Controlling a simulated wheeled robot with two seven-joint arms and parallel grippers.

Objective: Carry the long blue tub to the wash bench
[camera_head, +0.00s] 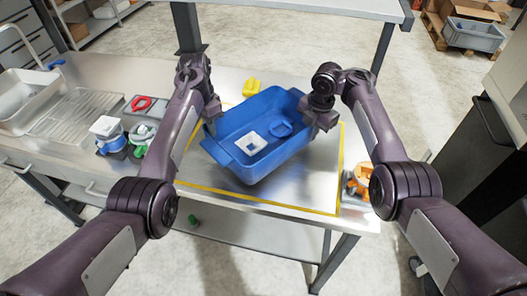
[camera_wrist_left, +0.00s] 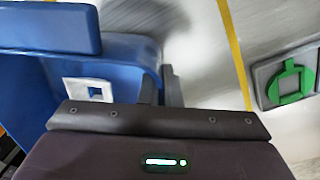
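The long blue tub (camera_head: 262,165) is in the middle of the head view, over the steel bench top, set at a slant. A white square piece with a hole (camera_head: 251,143) and a blue piece (camera_head: 282,129) lie inside it. My left gripper (camera_head: 209,123) is at the tub's left end, its fingers close together on the tub's edge. In the left wrist view the tub (camera_wrist_left: 55,40) fills the left side, beside the narrow finger gap (camera_wrist_left: 160,88). My right gripper (camera_head: 309,122) is at the tub's right end, apparently closed on its edge. I cannot tell whether the tub touches the bench.
A yellow line (camera_head: 255,202) outlines the bench area under the tub. A yellow piece (camera_head: 251,87) stands behind the tub; an orange item (camera_head: 360,182) is at right. A sink (camera_head: 22,95) and several small fixtures are at left. A shelf (camera_head: 300,8) crosses above the back.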

